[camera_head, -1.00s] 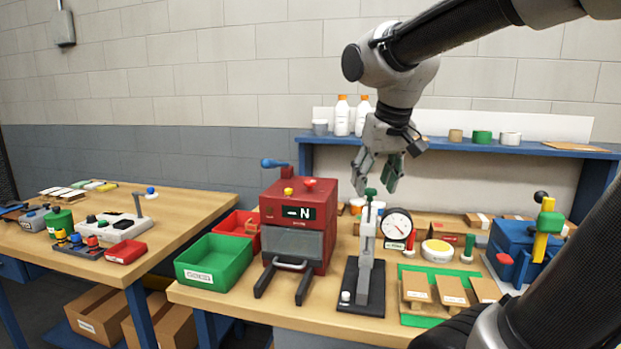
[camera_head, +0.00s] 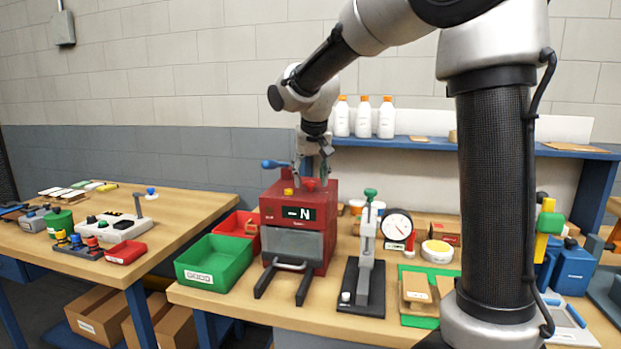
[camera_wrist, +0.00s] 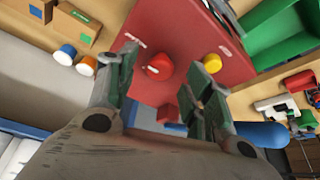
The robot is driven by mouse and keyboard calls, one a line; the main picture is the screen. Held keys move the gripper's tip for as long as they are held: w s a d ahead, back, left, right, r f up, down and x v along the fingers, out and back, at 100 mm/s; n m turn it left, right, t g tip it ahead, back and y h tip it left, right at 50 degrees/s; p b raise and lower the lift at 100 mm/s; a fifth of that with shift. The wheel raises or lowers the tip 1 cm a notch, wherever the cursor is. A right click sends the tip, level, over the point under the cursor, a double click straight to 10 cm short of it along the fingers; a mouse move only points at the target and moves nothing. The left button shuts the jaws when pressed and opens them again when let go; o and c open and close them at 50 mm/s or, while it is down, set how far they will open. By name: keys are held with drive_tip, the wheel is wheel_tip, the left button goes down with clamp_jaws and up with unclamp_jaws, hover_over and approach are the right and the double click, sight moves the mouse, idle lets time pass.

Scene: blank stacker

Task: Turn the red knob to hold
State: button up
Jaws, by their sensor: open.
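The red machine (camera_head: 298,222) stands on the wooden bench and shows the letter N in its display window (camera_head: 298,213). The red knob (camera_head: 310,184) is on its top. In the wrist view the round red knob (camera_wrist: 159,67) has a pale mark beside it. A yellow knob (camera_head: 288,191) is also on the top, seen in the wrist view (camera_wrist: 212,63) to the right of the red one. My gripper (camera_head: 311,172) is open and points down just above the machine's top. In the wrist view the red knob lies between and beyond the fingers; I cannot tell whether they touch it.
A blue-ended lever (camera_head: 274,163) rises at the machine's back left. A green bin (camera_head: 217,262) stands to the left. A press with a green knob (camera_head: 370,193) and a round dial (camera_head: 397,225) stand to the right. A shelf with white bottles (camera_head: 363,118) is behind.

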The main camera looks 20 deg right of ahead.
drive_tip(key=shift+w+f, duration=0.2)
drive_tip(key=shift+f, duration=0.25)
drive_tip(key=c, duration=1)
